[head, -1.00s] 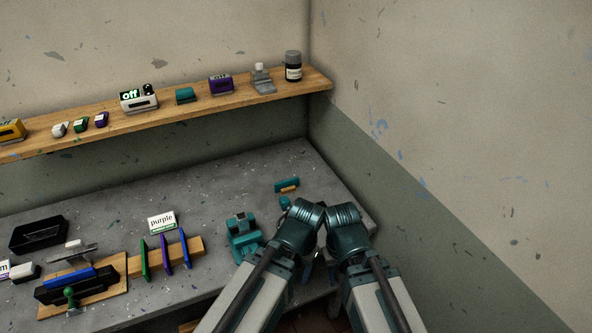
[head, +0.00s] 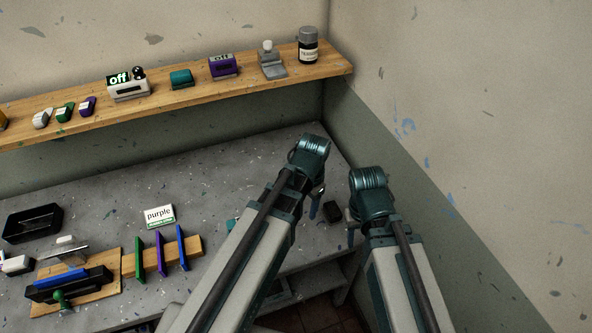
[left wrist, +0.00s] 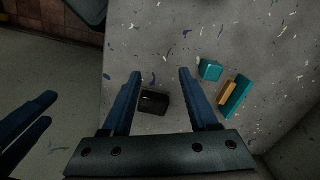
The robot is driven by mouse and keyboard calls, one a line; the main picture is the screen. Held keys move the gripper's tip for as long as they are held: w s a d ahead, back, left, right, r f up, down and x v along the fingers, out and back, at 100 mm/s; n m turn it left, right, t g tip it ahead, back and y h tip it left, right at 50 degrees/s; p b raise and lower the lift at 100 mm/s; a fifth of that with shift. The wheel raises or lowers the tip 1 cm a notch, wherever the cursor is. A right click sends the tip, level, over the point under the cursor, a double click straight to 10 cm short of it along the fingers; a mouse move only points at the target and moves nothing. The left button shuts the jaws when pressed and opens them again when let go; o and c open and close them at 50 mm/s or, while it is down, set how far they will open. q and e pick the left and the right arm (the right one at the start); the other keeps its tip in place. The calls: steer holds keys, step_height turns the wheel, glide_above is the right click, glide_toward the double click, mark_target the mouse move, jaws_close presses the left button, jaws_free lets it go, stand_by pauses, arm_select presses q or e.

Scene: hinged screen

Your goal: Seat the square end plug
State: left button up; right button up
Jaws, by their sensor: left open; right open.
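My left gripper (head: 315,202) hangs over the right part of the grey table. In the left wrist view its two dark blue fingers (left wrist: 160,74) are apart with nothing held. A small black block (left wrist: 153,102) lies on the table below, between the fingers in that picture; it also shows in the head view (head: 332,211). A teal cube (left wrist: 210,69) and a teal strip with an orange piece (left wrist: 236,97) lie right of the fingers. I cannot tell which piece is the square end plug. My right gripper (head: 351,235) is open; its fingers show at left in the wrist view.
A wooden shelf (head: 180,100) on the wall holds several small devices and a dark jar (head: 308,46). Walls close in at the right.

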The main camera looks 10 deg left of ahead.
arm_select(q)
steer(key=w+a+m, duration=0.1)
steer(key=w+a, duration=0.1)
steer(key=w+a+m, duration=0.1)
steer(key=w+a, duration=0.1)
steer(key=w, duration=0.1)
steer(key=w+a+r+m+p, duration=0.1)
steer(key=w+a, duration=0.1)
steer(key=w, duration=0.1)
steer(key=shift+a+r+m+h, duration=0.1)
steer(key=shift+m+h, duration=0.2)
step_height(320, 180, down, 8)
steer(key=b, duration=0.8)
steer(key=shift+s, duration=0.1)
steer(key=shift+c, duration=1.4)
jaws_close()
step_height(320, 180, up, 4)
steer(key=p, duration=0.4)
steer(key=shift+r, duration=0.15)
